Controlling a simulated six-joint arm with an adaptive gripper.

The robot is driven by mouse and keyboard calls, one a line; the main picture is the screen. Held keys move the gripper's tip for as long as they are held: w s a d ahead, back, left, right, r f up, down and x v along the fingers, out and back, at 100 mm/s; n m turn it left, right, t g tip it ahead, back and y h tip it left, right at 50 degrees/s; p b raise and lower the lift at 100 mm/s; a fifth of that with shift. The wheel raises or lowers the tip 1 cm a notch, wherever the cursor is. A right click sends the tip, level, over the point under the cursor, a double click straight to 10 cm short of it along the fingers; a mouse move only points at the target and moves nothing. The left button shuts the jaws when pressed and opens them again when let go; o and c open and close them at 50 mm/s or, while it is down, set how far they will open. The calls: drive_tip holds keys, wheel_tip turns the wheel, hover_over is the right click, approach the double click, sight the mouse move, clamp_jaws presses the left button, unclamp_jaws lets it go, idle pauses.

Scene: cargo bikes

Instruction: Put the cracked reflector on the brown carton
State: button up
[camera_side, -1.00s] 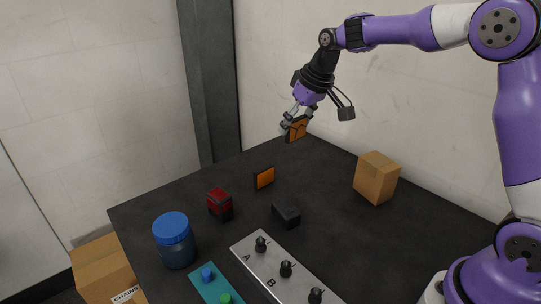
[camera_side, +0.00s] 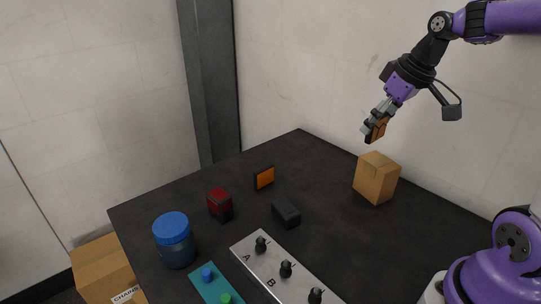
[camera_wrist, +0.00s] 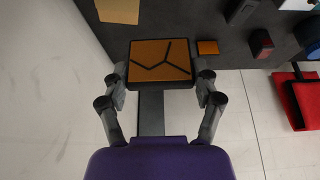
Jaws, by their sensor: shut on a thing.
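My gripper (camera_side: 375,125) is shut on the cracked reflector (camera_side: 377,132), an orange plate in a dark frame. Dark crack lines across its face show in the wrist view (camera_wrist: 160,60), where it sits between my two fingers (camera_wrist: 160,85). The reflector is in the air, apart from everything below. The brown carton (camera_side: 376,182) stands upright on the dark table; in the side view it appears below the reflector with a gap between them. In the wrist view the carton (camera_wrist: 118,10) shows at the top left, beyond the reflector.
Another orange reflector (camera_side: 264,178), without visible cracks, stands on the table (camera_side: 330,195). Near it are a red light (camera_side: 220,203), a black block (camera_side: 286,213), a blue-lidded jar (camera_side: 174,240) and a grey panel with knobs (camera_side: 272,262). A carton marked CHAINS (camera_side: 102,270) is beside the table.

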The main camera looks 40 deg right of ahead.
drive_tip(key=d+f, duration=0.2)
drive_tip(key=d, duration=0.1)
drive_tip(key=d+f, duration=0.1)
drive_tip(key=d, duration=0.1)
drive_tip(key=shift+s+d+f, duration=0.1)
drive_tip(key=shift+d, duration=0.05)
drive_tip(key=shift+f, duration=2.05)
drive_tip(key=shift+f, duration=0.1)
drive_tip(key=o, duration=0.9)
